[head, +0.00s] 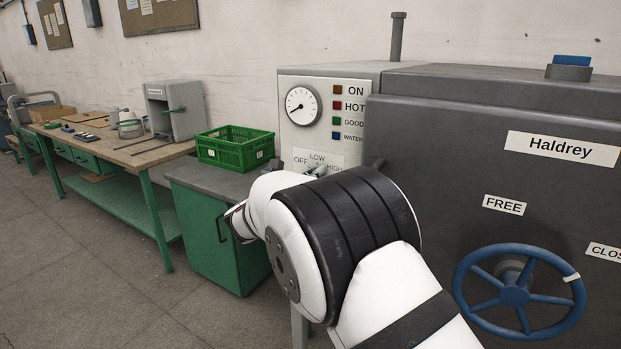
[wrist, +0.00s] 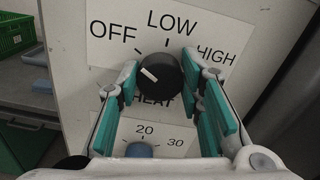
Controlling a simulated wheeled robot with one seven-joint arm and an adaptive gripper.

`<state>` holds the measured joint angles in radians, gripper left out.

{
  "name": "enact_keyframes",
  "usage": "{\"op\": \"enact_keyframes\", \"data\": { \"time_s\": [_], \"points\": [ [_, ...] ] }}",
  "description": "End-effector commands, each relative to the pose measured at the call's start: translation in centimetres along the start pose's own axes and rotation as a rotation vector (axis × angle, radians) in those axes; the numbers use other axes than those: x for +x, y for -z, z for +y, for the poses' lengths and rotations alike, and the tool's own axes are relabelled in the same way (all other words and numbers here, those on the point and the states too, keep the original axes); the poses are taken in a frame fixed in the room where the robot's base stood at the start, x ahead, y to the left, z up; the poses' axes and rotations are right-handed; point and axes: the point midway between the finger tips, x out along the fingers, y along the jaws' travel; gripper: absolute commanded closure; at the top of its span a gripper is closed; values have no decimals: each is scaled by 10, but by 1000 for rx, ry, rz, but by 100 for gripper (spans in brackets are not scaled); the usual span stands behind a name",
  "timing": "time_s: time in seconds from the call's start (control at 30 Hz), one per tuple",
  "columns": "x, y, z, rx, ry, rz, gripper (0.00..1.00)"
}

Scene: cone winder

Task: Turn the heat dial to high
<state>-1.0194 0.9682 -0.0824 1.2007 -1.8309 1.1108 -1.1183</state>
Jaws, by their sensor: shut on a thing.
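The heat dial (wrist: 158,76) is a round black knob with a white pointer mark, in the middle of the wrist view. Its mark points up and left, to the OFF side of the label plate (wrist: 106,44), which reads OFF, LOW and HIGH. My gripper (wrist: 160,80) is shut on the dial, one teal-padded finger on each side. In the head view the label plate (head: 330,157) shows on the pale control panel (head: 350,120), while my arm hides most of the gripper and dial.
A blue knob (wrist: 139,150) with a 20 and 30 scale sits below the dial. A gauge (head: 302,106) is above the plate. The dark Haldrey vessel (head: 470,160) with a blue handwheel (head: 514,296) stands right. A green crate (head: 235,148) sits on the left cabinet.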

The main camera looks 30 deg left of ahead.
Motion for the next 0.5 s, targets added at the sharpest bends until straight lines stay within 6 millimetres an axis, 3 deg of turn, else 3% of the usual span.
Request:
{"op": "enact_keyframes", "data": {
  "time_s": [0.27, 0.5],
  "points": [
    [1, 1, 0, 63, -1, -1, 94],
    [2, 2, 0, 225, -2, -1, 94]
  ]
}}
